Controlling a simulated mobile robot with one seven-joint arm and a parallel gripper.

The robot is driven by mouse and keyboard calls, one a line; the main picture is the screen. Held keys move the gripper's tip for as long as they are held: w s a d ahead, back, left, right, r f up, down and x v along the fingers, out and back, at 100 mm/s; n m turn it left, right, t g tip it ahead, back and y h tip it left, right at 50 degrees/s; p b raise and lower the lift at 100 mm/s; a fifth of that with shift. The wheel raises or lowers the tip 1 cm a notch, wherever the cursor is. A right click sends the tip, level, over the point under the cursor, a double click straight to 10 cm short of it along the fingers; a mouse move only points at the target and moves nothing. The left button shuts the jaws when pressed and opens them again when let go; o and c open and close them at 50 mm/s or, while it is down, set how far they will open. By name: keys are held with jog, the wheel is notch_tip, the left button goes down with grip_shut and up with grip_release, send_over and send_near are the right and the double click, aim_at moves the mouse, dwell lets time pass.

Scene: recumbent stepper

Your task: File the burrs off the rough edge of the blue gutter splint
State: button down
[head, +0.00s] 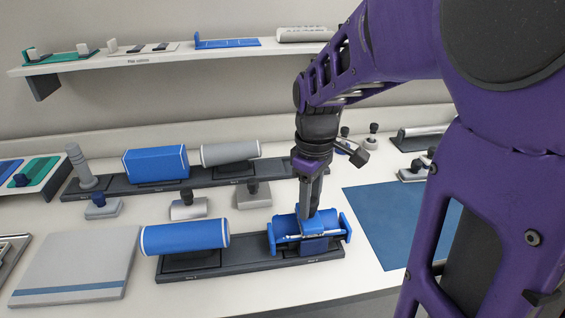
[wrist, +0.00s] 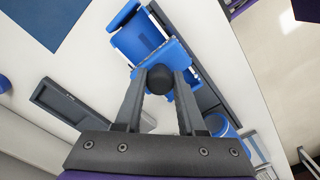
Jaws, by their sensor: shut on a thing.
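The blue gutter splint (head: 287,228) lies on the right part of the front dark base, with an upright blue piece at each end. It also shows in the wrist view (wrist: 138,38), partly covered. My gripper (head: 311,205) points down over it. In the wrist view my gripper (wrist: 160,82) is shut on the dark round knob (wrist: 160,76) of a hand tool. A blue body under the knob lies over the splint; I take it as the tool's. I cannot tell whether its working face touches the rough edge.
A blue roll (head: 185,237) lies on the left of the same base (head: 205,270). Several knobbed blocks, such as a grey one (head: 254,195), stand behind. A rear base holds another blue roll (head: 156,163). A blue mat (head: 385,215) lies clear at right; a grey board (head: 78,262) lies at left.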

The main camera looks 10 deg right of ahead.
jog(key=shift+d+f, duration=0.1)
jog(key=shift+d, duration=0.05)
jog(key=shift+d, duration=0.9)
jog(key=shift+d+p, duration=0.3)
jog(key=shift+d, duration=0.65)
jog(key=shift+a, duration=1.05)
jog(key=shift+a, duration=0.95)
